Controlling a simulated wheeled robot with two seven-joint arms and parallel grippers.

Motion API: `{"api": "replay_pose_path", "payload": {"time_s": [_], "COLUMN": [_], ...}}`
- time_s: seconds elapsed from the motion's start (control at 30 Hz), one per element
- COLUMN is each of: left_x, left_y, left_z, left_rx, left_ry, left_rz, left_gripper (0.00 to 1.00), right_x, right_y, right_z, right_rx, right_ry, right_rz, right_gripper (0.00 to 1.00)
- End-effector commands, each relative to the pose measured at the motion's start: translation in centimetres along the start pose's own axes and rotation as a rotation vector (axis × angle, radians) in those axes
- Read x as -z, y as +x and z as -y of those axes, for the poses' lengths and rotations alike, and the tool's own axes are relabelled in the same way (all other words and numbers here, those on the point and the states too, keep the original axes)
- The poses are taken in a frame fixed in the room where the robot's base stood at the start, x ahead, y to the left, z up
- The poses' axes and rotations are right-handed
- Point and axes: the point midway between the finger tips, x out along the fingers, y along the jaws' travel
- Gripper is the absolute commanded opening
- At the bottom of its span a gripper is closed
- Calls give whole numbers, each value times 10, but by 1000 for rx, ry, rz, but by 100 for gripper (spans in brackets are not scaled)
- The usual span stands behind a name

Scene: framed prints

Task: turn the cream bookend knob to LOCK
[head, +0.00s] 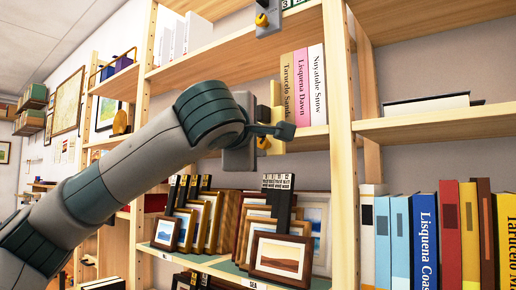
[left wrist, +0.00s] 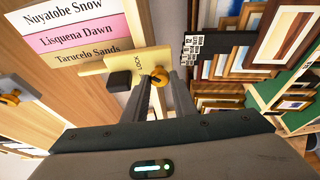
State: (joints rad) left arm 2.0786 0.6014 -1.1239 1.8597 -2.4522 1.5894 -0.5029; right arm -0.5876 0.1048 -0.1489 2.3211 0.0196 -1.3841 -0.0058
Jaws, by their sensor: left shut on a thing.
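The cream bookend (head: 277,97) stands on the middle shelf beside three upright books. In the left wrist view the cream bookend (left wrist: 104,66) carries the word LOCK next to its yellow-orange knob (left wrist: 158,76). The knob (head: 263,143) shows partly behind my gripper in the head view. My left gripper (head: 270,133) is at the bookend's front, with its fingers on the knob. In the left wrist view the gripper's fingers (left wrist: 161,86) close around the knob. The fingers hide part of it, so its pointing direction is unclear. My right gripper is not in view.
The books (head: 303,88) stand just right of the bookend. Another knob (head: 262,20) on a grey plate sits on the shelf above. Framed prints (head: 279,258) crowd the shelf below my gripper. A wooden upright (head: 342,150) stands to the right.

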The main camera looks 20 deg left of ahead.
Motion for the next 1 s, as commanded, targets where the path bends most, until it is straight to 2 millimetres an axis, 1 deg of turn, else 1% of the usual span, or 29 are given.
{"api": "replay_pose_path", "payload": {"time_s": [0.5,0.53,0.57,0.6,1.0], "left_x": [0,0,0,0,0], "left_y": [0,0,0,0,-3], "left_z": [1,1,1,1,1], "left_rx": [-6,-6,-6,-6,-7], "left_ry": [20,20,19,19,18], "left_rz": [1,1,1,1,1], "left_gripper": [2,32,39,43,43], "right_x": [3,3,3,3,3], "right_y": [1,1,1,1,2], "right_z": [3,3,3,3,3], "right_rx": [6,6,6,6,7], "right_ry": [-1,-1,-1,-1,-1], "right_rz": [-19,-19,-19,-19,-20], "right_gripper": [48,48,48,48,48]}}
